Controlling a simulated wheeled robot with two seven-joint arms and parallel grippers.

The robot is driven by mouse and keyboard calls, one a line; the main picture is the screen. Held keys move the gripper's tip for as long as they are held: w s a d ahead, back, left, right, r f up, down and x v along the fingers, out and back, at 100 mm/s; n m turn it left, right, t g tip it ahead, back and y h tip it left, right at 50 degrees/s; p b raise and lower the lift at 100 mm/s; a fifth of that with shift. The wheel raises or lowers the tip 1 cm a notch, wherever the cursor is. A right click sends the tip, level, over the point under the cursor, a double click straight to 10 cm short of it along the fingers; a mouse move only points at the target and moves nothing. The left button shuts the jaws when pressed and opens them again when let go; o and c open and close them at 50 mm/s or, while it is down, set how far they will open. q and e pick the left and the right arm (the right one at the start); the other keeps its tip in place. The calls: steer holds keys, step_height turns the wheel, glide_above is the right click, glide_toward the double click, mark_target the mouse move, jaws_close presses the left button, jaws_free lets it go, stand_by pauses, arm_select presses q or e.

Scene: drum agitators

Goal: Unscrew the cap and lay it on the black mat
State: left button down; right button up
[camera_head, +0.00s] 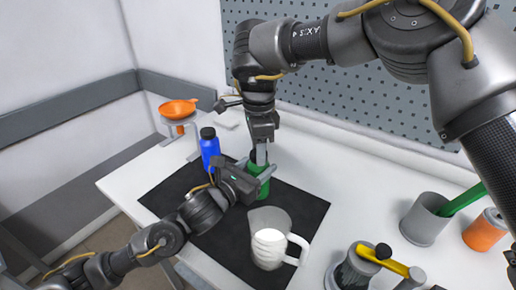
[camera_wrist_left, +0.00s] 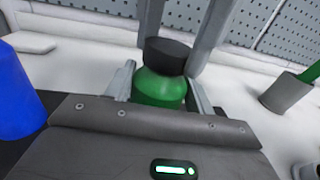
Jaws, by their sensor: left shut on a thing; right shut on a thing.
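A green bottle (camera_head: 264,184) with a black cap (camera_wrist_left: 166,56) stands upright at the back part of the black mat (camera_head: 222,243). My left gripper (camera_head: 256,177) comes in from the front left and is shut on the bottle's body, which also shows in the left wrist view (camera_wrist_left: 159,89). My right gripper (camera_head: 261,155) points down from above and is shut on the cap, with one finger at each side of it. The cap sits on the bottle's top; I cannot tell whether its thread is loose. In the head view the grippers mostly hide the cap.
A blue bottle (camera_head: 210,152) stands left of the green one. A white-grey pitcher (camera_head: 268,240) stands at the mat's front right. A scale with an orange bowl (camera_head: 178,109) is at the back left. A grey cup (camera_head: 424,220) stands at the right. The mat's right part is bare.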

steer(key=shift+w+d+r, duration=0.1)
steer(key=shift+d+r, duration=0.05)
steer(key=shift+r, duration=0.1)
stand_by(0.6)
steer(key=shift+r, duration=0.9)
steer(key=shift+r, duration=2)
arm_select(q)
steer(key=shift+c, duration=2.3)
jaws_free()
